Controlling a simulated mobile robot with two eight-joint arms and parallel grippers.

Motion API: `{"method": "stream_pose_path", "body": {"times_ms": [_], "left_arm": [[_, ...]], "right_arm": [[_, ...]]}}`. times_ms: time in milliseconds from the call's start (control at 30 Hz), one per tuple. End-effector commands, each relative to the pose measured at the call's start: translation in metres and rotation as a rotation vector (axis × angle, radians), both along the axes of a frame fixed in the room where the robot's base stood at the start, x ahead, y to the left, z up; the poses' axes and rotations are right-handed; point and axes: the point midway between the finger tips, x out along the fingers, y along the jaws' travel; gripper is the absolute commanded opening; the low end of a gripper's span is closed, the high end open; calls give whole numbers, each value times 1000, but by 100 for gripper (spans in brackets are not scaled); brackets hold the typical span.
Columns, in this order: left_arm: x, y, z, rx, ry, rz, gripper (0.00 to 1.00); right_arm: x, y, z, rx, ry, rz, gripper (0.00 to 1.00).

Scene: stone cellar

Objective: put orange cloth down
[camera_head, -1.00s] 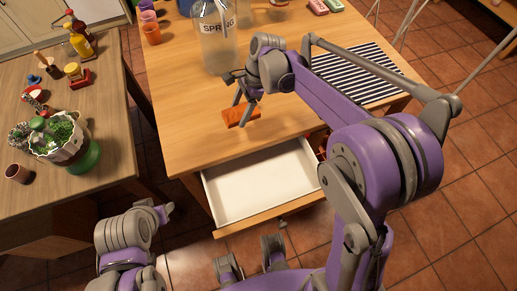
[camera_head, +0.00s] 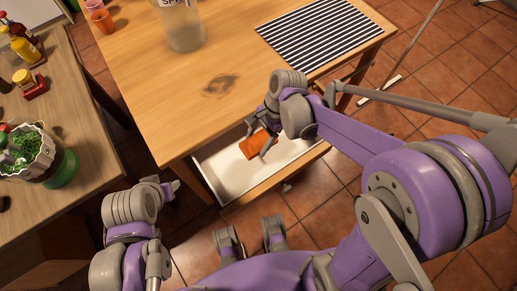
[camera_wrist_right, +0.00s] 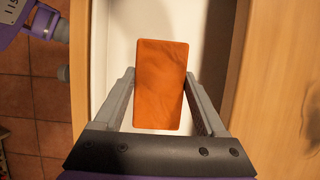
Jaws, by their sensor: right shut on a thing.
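The orange cloth (camera_head: 253,146) is a flat, folded rectangle. My right gripper (camera_head: 259,140) is shut on it and holds it over the open drawer (camera_head: 225,174) of the wooden table. In the right wrist view the cloth (camera_wrist_right: 160,85) sits between the two fingers, with the drawer's white floor (camera_wrist_right: 120,25) behind it. I cannot tell whether the cloth touches the drawer floor. My left gripper (camera_head: 170,188) is at the lower left, away from the cloth; its fingers are too unclear to read.
The wooden table (camera_head: 170,90) holds a striped mat (camera_head: 318,32), a clear spray bottle (camera_head: 182,25) and orange cups (camera_head: 103,20). A side counter (camera_head: 75,130) at left carries a plant pot (camera_head: 35,155) and bottles. The drawer looks otherwise empty where visible.

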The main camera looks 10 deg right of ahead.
Motion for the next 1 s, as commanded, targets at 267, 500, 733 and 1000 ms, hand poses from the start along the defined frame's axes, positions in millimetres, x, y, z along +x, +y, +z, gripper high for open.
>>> {"method": "stream_pose_path", "body": {"times_ms": [267, 500, 733, 1000], "left_arm": [[-1, 0, -6, 0, 2, 0, 50], [-1, 0, -10, 0, 3, 0, 50], [-1, 0, -10, 0, 3, 0, 50], [-2, 0, -15, 0, 5, 0, 50]], "right_arm": [[0, 0, -33, 0, 0, -1, 21], [0, 0, -56, 0, -1, -1, 21], [0, 0, -56, 0, -1, -1, 21], [0, 0, -61, -1, -1, 0, 91]]}}
